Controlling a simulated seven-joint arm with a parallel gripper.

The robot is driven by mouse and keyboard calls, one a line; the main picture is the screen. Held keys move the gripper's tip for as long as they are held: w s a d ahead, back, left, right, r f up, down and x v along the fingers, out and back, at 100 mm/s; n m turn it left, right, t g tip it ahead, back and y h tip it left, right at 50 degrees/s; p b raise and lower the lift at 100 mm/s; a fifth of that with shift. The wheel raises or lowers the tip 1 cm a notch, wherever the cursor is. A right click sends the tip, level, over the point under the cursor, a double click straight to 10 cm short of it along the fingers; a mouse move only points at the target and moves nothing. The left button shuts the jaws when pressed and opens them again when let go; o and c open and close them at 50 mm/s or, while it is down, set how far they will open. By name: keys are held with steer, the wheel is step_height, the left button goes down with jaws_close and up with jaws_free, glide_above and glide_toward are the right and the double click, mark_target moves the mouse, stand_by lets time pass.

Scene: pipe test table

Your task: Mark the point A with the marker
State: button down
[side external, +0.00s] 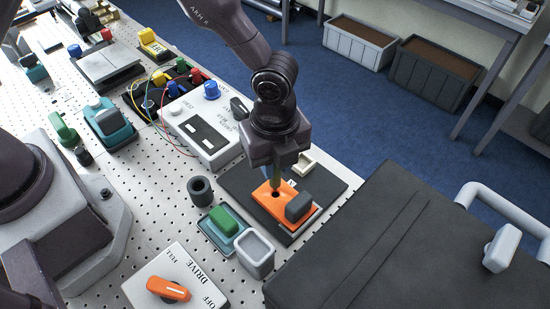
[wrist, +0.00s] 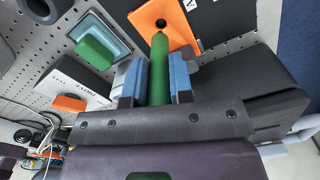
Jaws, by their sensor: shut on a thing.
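My gripper (wrist: 158,75) is shut on a green marker (wrist: 160,65), held between its two blue finger pads. In the side external view my gripper (side external: 279,175) is above an orange plate (side external: 268,205) on a black mat (side external: 237,184). The plate has a dark round hole, and the marker's tip points toward it in both views. I cannot tell whether the tip touches the plate. The orange plate also shows in the wrist view (wrist: 172,20). A white letter A (wrist: 187,3) is at the top edge there, beside the plate.
A grey block (side external: 299,208) stands at the plate's right. A cream part (side external: 303,163) lies behind. A grey cup (side external: 255,255), a teal tray with a green block (side external: 222,222) and a dark ring (side external: 200,190) stand nearby. A large black case (side external: 400,240) is at right.

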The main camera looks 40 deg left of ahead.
steer(key=shift+f, duration=1.6)
stand_by(1.7)
steer(key=shift+r, duration=0.1)
steer(key=shift+r, duration=3.4)
